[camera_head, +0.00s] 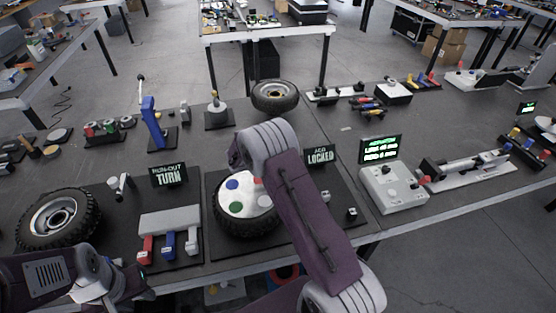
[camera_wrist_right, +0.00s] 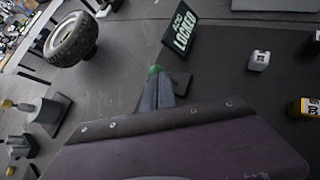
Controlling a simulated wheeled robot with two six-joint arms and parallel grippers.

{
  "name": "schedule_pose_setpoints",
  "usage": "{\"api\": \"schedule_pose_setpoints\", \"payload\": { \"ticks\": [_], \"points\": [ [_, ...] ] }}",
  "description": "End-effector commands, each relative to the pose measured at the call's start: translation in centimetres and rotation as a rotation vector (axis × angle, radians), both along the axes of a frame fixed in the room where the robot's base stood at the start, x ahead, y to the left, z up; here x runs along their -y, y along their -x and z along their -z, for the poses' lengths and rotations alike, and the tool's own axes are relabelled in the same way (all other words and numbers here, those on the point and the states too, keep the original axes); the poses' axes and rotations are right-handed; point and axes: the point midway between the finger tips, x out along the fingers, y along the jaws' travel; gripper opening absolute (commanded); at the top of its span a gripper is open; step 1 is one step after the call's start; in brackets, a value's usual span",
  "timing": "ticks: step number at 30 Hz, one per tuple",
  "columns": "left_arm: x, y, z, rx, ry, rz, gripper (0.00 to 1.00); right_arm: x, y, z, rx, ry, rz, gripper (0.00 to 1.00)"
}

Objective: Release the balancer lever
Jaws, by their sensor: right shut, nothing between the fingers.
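A wheel with a white disc and coloured spots (camera_head: 237,196) lies on a dark board beside a sign reading LOCKED (camera_head: 320,155). The sign also shows in the right wrist view (camera_wrist_right: 180,34). My right arm crosses in front of the wheel and hides part of it; its gripper is hidden in the head view. In the right wrist view my right gripper (camera_wrist_right: 156,88) is shut, with a small green piece (camera_wrist_right: 153,70) at its tips, not held between them. I cannot clearly identify the balancer lever. My left gripper (camera_head: 135,280) is low at the left; its jaws are unclear.
A grey control box (camera_head: 392,190) with a green-lit display (camera_head: 380,149) stands right of the board. Red, blue and white levers (camera_head: 168,243) and a tyre (camera_head: 58,218) are at the left. Another tyre (camera_head: 275,96) lies behind. The table front edge is near.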

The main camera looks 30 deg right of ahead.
Motion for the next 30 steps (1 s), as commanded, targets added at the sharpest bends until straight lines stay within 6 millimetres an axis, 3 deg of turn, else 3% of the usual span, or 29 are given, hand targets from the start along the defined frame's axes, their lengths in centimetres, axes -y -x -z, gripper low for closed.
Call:
{"api": "schedule_pose_setpoints", "payload": {
  "ticks": [6,16,22,30],
  "points": [
    [0.0,0.0,-1.2,0.0,0.0,0.0,0.36,2.5,0.5,-1.3,0.05,-0.197,0.007,0.0],
    [0.0,0.0,-2.9,0.0,0.0,0.0,0.36,6.3,1.5,-1.3,0.119,-0.477,0.008,0.0],
    [0.0,0.0,-3.1,0.0,0.0,0.0,0.36,7.7,1.8,-0.8,0.113,-0.474,0.002,0.0],
    [0.0,0.0,-3.1,0.0,0.0,0.0,0.36,7.6,1.7,-0.8,0.112,-0.473,0.0,0.0]
  ]
}}
